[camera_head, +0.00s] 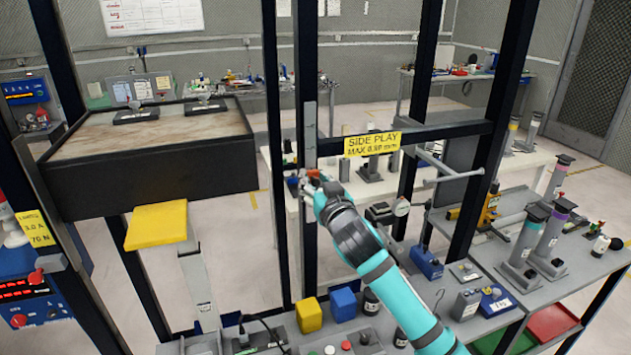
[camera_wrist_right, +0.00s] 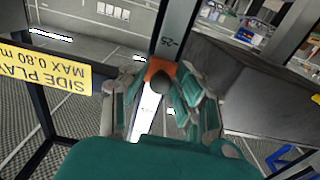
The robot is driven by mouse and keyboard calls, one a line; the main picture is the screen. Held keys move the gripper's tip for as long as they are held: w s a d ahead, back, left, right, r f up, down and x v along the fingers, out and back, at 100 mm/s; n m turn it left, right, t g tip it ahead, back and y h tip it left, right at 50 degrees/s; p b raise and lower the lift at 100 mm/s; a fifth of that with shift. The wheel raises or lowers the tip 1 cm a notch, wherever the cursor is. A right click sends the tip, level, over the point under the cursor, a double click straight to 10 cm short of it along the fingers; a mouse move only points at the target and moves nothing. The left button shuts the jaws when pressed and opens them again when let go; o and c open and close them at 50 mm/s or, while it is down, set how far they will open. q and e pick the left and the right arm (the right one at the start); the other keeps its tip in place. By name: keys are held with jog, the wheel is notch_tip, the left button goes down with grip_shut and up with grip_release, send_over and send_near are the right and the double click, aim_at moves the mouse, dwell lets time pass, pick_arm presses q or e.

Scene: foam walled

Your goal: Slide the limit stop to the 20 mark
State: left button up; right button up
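The limit stop is a small orange block with a dark round knob; it sits on a grey upright rail (camera_head: 309,130). In the right wrist view the limit stop (camera_wrist_right: 160,71) lies between the fingertips of my right gripper (camera_wrist_right: 160,86). A "25" mark (camera_wrist_right: 170,43) shows on the rail close beyond the stop; no 20 mark is readable. In the head view my right gripper (camera_head: 314,183) is at the rail, its fingers around the stop, which is mostly hidden. Whether the fingers press on it is unclear. My left gripper is not in view.
A yellow "SIDE PLAY" sign (camera_head: 371,143) hangs on the dark crossbar just right of the rail. A large dark box with a brown top (camera_head: 150,135) stands left of it. A grey bench (camera_head: 560,265) with gauges and cylinders is at right.

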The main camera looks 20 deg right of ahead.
aim_at(311, 213)
grip_shut()
notch_tip(311, 213, down, 10)
jog(key=b, duration=0.6)
jog(key=shift+r, duration=0.1)
jog(key=shift+f, duration=0.5)
jog(key=o, duration=0.6)
grip_release()
